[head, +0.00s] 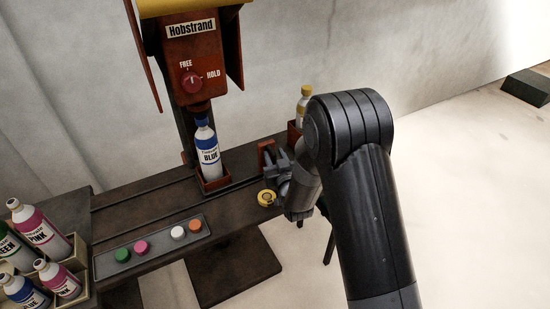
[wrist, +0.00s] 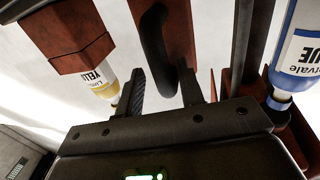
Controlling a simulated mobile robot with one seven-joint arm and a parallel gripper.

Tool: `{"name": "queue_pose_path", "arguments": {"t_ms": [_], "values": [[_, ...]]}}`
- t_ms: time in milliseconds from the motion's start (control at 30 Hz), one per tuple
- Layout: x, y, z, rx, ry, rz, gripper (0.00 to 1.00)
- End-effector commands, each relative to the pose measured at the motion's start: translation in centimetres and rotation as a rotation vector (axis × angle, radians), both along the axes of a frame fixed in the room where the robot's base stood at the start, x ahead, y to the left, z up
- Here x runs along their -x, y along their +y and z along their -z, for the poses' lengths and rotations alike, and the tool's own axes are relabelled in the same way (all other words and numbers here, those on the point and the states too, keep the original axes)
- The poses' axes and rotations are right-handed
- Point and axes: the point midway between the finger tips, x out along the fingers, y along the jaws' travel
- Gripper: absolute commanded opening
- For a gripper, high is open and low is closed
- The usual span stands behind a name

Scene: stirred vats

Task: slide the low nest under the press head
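A blue-capped bottle (head: 206,150) labelled BLUE stands upright in a shallow red nest (head: 217,183), below the press head (head: 192,55). A second red nest (head: 293,130), which looks deeper in the wrist view (wrist: 75,40), holds a yellow bottle (head: 304,105) to the right, partly hidden by my arm. I cannot be sure which nest is the low one. Between the nests stands a red plate (head: 266,153) with a dark curved handle (wrist: 155,50). My gripper (wrist: 163,88) is open, its fingers on either side of the handle's end, with no clear grip.
The press knob (head: 191,83) points up, between FREE and HOLD. A grey tray (head: 153,248) holds several coloured caps; a yellow cap (head: 267,198) lies on the bench by my gripper. Crates (head: 78,258) of bottles stand at the left. Bench rails (head: 130,197) run left of the press.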

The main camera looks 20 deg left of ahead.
Motion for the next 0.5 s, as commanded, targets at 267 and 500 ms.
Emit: {"name": "queue_pose_path", "arguments": {"t_ms": [267, 500], "values": [[0.3, -0.1, 0.0, -0.001, -0.001, -0.001, 0.34], [3.2, -2.1, 0.1, 0.001, 0.003, 0.000, 0.34]]}}
